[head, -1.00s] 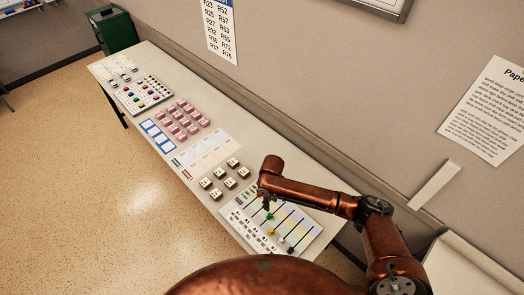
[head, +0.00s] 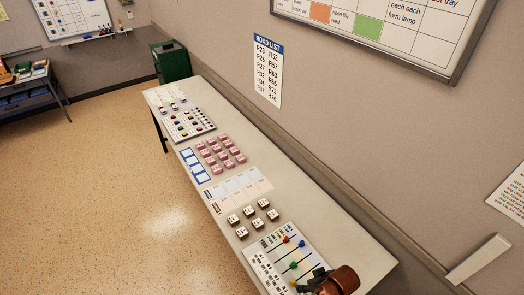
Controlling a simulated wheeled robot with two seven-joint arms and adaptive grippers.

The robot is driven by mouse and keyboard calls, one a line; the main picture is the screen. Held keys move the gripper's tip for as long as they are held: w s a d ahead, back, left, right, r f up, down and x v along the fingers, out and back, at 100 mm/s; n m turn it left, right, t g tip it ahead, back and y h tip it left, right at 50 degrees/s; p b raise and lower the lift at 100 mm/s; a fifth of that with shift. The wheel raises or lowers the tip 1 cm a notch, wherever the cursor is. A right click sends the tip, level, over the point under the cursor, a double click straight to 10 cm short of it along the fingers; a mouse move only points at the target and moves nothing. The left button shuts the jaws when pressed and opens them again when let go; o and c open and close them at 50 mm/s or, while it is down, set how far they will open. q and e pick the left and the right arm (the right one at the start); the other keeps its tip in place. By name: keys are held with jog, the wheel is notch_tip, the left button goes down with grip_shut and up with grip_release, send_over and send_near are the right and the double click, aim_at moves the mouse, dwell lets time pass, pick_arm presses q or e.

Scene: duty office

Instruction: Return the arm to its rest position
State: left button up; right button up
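A copper-coloured part of my arm (head: 341,280) shows at the bottom, over the near end of the long table (head: 364,251). A dark part, likely my gripper (head: 312,280), sits at its left side, over the near edge of the slider board (head: 262,258). Its fingers are too small and cut off to tell open from shut. I cannot see anything held in it. The arm enters from the bottom right, so I take it as my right arm. My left gripper is not in view.
A green bin (head: 171,62) stands beyond the far end. The wall runs along the right; open floor (head: 110,190) lies left.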

jog(key=s+d+r+m+h, duration=0.3)
jog(key=s+d+m+h, duration=0.15)
jog(key=s+d, duration=1.25)
notch_tip(320, 180, down, 38)
jog(key=w+g+b, duration=0.1)
jog(key=b, duration=0.7)
jog(key=s+f+b, duration=0.3)
jog(key=s+f, duration=0.7)
jog(key=f, duration=0.3)
jog(key=s+f+n+g+y+b, duration=0.1)
jog(key=s+f+b, duration=0.3)
jog(key=s+f, duration=0.5)
notch_tip(320, 180, down, 4)
jog(key=shift+s+r, duration=0.15)
jog(key=shift+s, duration=0.25)
